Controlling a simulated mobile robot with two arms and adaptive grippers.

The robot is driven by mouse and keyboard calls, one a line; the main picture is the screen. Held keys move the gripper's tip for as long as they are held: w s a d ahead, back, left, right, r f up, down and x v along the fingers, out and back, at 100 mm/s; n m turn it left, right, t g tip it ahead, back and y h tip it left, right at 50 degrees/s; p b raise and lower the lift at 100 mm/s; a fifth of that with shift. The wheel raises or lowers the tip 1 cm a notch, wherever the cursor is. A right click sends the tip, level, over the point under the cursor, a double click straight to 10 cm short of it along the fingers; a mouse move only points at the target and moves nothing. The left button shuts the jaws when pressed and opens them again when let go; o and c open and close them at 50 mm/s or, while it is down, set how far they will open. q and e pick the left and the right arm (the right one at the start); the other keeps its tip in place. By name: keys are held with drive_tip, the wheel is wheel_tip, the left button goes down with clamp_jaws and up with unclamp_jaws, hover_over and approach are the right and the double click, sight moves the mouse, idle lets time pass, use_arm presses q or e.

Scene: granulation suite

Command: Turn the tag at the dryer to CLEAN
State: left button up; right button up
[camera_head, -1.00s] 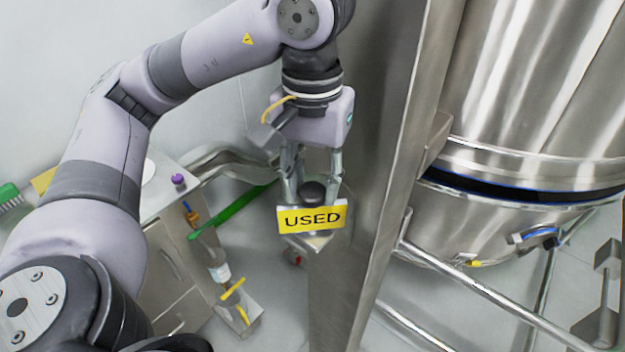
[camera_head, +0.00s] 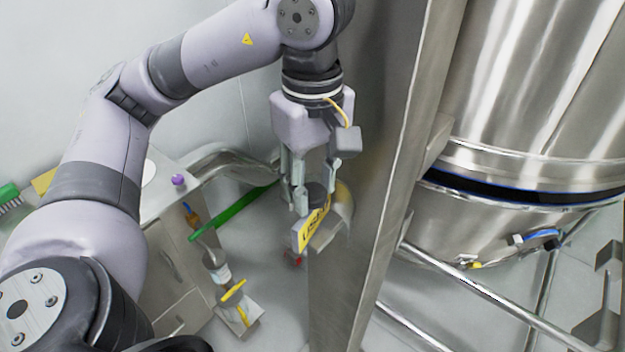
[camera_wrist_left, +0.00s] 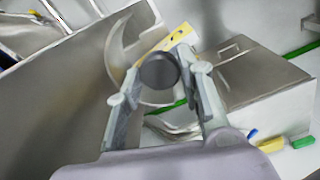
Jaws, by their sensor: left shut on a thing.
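The tag (camera_head: 312,231) is a yellow plate with a white border and black lettering. In the head view it stands turned edgewise, its face seen at a steep slant, and the letters look like USED. A dark round knob (camera_head: 317,193) sits at its top. My left gripper (camera_head: 316,190) points down and is shut on this knob, in front of the steel post (camera_head: 375,200). In the left wrist view the dark knob (camera_wrist_left: 158,71) is between the two fingertips, with part of the yellow tag (camera_wrist_left: 172,42) behind it. My right gripper is not in view.
The large steel dryer vessel (camera_head: 540,90) stands right of the post, with pipe rails (camera_head: 480,290) below it. At left a steel cabinet (camera_head: 165,265) carries a purple-capped item (camera_head: 178,181). A green-handled tool (camera_head: 230,215) and a bottle (camera_head: 219,268) are close by.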

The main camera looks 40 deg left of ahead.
use_arm(q)
drive_tip(key=n, duration=1.2)
drive_tip(key=shift+n, duration=0.3)
idle(0.4)
drive_tip(key=o, duration=1.2)
drive_tip(key=shift+c, duration=0.2)
wheel_tip(320, 180, up, 12)
